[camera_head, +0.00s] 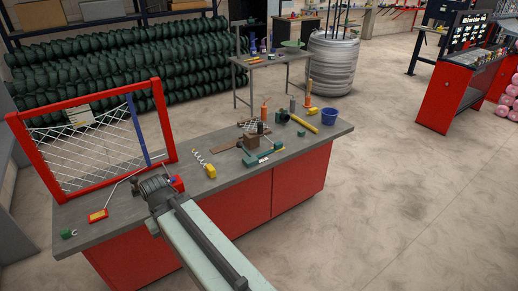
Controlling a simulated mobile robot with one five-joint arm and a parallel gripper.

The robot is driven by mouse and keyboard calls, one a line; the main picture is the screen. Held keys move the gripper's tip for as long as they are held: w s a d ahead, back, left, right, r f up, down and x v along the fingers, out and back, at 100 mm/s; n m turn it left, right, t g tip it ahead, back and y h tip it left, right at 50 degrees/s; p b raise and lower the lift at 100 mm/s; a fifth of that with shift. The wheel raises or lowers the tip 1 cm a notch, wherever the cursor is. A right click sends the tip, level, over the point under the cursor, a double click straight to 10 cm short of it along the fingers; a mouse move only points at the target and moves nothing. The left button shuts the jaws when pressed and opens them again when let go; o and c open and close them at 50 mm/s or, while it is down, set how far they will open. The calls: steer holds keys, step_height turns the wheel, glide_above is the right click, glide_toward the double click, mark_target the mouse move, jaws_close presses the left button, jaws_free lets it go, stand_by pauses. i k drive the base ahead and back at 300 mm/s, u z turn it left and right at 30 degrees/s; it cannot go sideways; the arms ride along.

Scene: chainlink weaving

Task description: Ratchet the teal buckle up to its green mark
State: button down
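A teal item (262,157), which may be the buckle, lies near the middle of the grey bench top, beside a brown strap-like piece (223,145). It is small here, and I cannot make out a green mark on it. My arm comes in from the bottom, and its end with my gripper (172,184) is over the front left of the bench, to the left of and apart from the teal item. My arm's own parts hide the fingertips, so I cannot see whether they are open or hold anything.
A red frame (165,122) with wire mesh stands on the bench's left. A yellow block (210,171) with a coiled wire, a red-yellow item (97,216), a blue cup (328,116) and a yellow cylinder (304,123) are on the bench (225,190). Open floor lies right.

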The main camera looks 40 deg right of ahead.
mark_target(238, 145)
steer(key=z, duration=0.1)
steer(key=i, duration=1)
steer(key=z, duration=0.05)
